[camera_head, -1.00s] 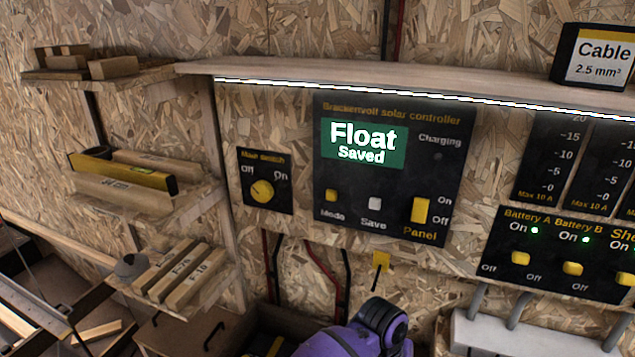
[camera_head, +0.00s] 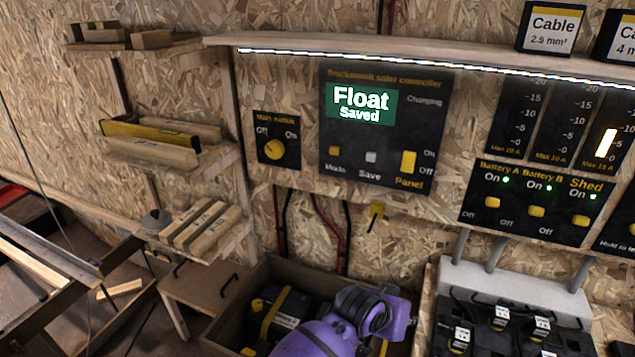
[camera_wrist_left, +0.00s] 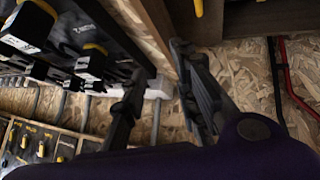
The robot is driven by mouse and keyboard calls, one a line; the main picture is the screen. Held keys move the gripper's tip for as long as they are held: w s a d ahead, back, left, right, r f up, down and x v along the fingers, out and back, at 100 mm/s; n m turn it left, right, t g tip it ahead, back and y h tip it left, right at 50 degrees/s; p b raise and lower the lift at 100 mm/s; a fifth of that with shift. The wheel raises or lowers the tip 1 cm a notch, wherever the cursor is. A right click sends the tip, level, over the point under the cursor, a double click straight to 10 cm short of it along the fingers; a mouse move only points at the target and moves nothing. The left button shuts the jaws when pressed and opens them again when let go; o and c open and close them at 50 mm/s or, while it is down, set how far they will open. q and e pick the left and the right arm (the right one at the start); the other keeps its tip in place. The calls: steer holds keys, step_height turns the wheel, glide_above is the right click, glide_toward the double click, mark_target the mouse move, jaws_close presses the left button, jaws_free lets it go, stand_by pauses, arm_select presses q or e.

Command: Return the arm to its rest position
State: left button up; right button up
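My purple arm (camera_head: 350,322) shows at the bottom middle of the head view, in front of the open wooden box below the controller. Its gripper is not visible there. In the left wrist view my left gripper (camera_wrist_left: 157,65) has its two dark fingers spread apart, with only wood-chip board and a pale fitting showing between them. It holds nothing that I can see. The solar controller (camera_head: 383,130) on the wall has a green display (camera_head: 361,104) reading "Float Saved". My right gripper is not in view.
A long shelf (camera_head: 420,58) with a light strip runs above the controller. Small shelves with wood blocks (camera_head: 202,226) stand at left. A wooden box (camera_head: 262,275) is below.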

arm_select(q)
steer(key=s+a+f+n+t+y+p, duration=0.15)
steer(key=s+a, duration=0.25)
steer(key=a, duration=0.5)
steer(key=s+a+f+n+t+y, duration=0.1)
steer(key=s+a+f+t, duration=0.2)
steer(key=a, duration=0.6)
steer(key=s+a+n+t+y+p, duration=0.1)
steer(key=s+a+t, duration=0.1)
steer(key=s+a, duration=0.5)
steer(key=s+a+f+n+g+y, duration=0.1)
steer(key=s+a+f, duration=0.2)
steer(key=s+a, duration=0.4)
steer(key=s+a+f+g+y+p, duration=0.1)
steer(key=s+a+f, duration=0.3)
steer(key=s, duration=1)
steer(key=a+g, duration=0.1)
steer(key=a, duration=0.2)
steer(key=shift+n+y+p, duration=0.3)
steer(key=shift+n+y, duration=0.05)
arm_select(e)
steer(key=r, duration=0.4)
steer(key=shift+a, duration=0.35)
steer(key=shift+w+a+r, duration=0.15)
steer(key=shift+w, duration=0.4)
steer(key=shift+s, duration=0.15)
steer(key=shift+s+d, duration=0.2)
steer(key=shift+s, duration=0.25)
